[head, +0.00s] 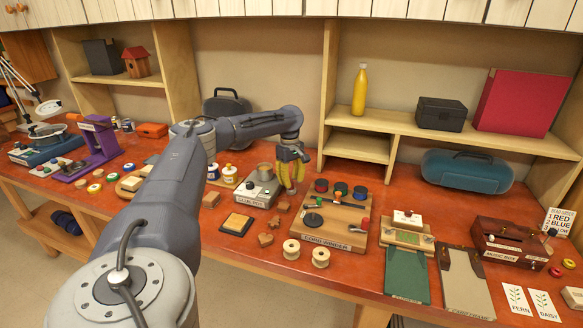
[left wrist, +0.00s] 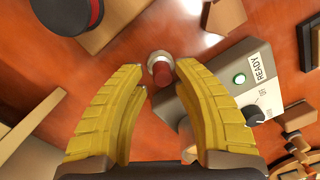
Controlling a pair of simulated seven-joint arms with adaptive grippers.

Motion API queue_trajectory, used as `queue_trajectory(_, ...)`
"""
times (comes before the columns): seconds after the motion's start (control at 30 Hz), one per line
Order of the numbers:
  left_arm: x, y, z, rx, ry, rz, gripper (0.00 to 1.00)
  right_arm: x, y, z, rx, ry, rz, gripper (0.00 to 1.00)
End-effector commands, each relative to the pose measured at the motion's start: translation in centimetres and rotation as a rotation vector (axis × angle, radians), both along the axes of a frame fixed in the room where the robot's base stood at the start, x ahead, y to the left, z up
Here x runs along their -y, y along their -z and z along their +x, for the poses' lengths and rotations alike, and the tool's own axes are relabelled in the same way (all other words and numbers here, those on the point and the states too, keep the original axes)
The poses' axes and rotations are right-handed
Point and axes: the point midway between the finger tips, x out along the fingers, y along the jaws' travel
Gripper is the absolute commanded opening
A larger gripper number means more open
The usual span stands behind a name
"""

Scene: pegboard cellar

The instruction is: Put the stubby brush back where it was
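My left gripper (head: 290,188) hangs with its yellow fingers pointing down, between the box with the pot and the winder board. In the left wrist view the left gripper (left wrist: 160,72) has its fingers apart. A short red piece with a pale round end (left wrist: 160,70) shows between the fingertips, beside the grey box. It may be the stubby brush, but I cannot tell for sure. I see no clear contact between it and the fingers. No other thing is clearly a stubby brush. My right gripper is in neither view.
The grey box with the pot (head: 258,191) stands left of the gripper. The winder board (head: 329,240) with discs and pegs is to the right. Small wooden blocks (head: 273,222) and two spools (head: 320,257) lie in front. A yellow bottle (head: 360,88) stands on the shelf behind.

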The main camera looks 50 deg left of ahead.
Motion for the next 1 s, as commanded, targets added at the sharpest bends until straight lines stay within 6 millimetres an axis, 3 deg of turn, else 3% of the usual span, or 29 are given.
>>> queue_trajectory(0.5,-0.6,-8.7,0.1,0.004,0.000,-0.001,0.29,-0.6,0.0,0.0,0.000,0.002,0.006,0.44)
queue_trajectory(0.7,-0.7,-10.4,0.1,0.002,0.000,0.000,0.29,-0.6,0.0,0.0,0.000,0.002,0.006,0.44)
queue_trajectory(1.0,-0.7,-11.0,0.1,0.001,0.001,-0.001,0.29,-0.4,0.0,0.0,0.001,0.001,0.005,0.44)
